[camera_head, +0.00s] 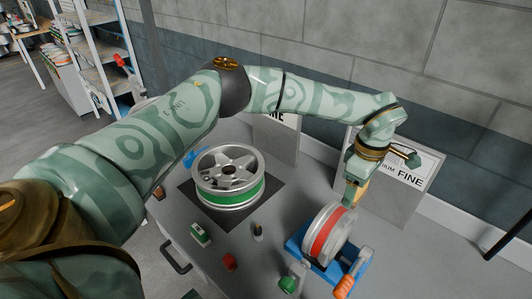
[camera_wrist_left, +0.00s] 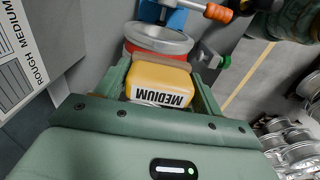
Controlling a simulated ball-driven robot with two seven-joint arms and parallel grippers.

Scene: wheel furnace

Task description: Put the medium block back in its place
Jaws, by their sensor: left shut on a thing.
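The medium block is yellow and reads MEDIUM in the left wrist view (camera_wrist_left: 160,82), where it sits between the two fingers of my left gripper (camera_wrist_left: 160,80). In the head view my left gripper (camera_head: 354,192) hangs down from the arm, just above and behind the red-banded wheel, shut on the block. A grey sign board (camera_head: 395,175) with part of MEDIUM and FINE stands behind the gripper at the right. In the left wrist view a board reading ROUGH MEDIUM (camera_wrist_left: 25,55) is at the left. My right gripper is not visible.
The red-banded wheel (camera_head: 328,236) stands in a blue holder (camera_head: 297,248) with an orange handle (camera_head: 344,288). A green-banded wheel (camera_head: 229,198) lies on a dark mat (camera_head: 270,192).

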